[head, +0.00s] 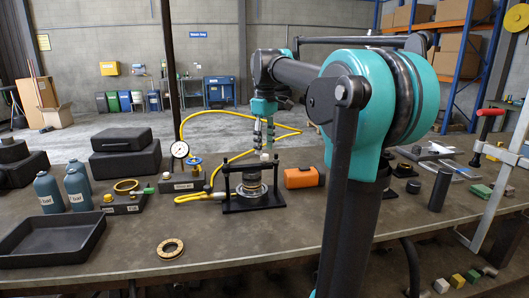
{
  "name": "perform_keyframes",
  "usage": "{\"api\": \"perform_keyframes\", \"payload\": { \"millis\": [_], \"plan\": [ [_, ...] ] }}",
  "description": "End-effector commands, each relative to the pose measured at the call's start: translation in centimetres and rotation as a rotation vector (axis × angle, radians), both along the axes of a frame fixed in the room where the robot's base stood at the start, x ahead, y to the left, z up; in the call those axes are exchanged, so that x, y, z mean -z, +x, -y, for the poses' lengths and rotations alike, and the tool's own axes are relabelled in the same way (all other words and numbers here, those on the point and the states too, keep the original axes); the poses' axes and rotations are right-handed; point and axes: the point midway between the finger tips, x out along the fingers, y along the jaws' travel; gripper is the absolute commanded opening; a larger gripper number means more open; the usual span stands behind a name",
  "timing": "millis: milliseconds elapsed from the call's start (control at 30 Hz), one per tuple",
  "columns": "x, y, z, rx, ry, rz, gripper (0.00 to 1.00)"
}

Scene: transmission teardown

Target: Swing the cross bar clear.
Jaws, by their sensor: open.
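The dark cross bar (243,167) spans the top of a small black press frame (231,208) on the bench, left of the picture's middle. Round metal parts (251,190) sit stacked under the bar between the posts. My gripper (264,152) points down from my teal and black arm, just above the right half of the bar. It is open. The view is too small to tell whether the fingertips touch the bar.
A yellow hose (214,178) loops behind and left of the frame. A dial gauge (180,150) stands to the left. A brass ring (171,248) lies in front. The bench in front of the frame is mostly clear.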

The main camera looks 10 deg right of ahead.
Motion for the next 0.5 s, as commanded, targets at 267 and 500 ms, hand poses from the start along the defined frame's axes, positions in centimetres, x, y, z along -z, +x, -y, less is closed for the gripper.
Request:
{"api": "perform_keyframes", "payload": {
  "millis": [267, 500],
  "plan": [
    [2.5, 0.0, 0.0, 0.0, 0.0, 0.0, 0.46],
    [2.6, 0.0, 0.0, 0.0, 0.0, 0.0, 0.46]
  ]
}}
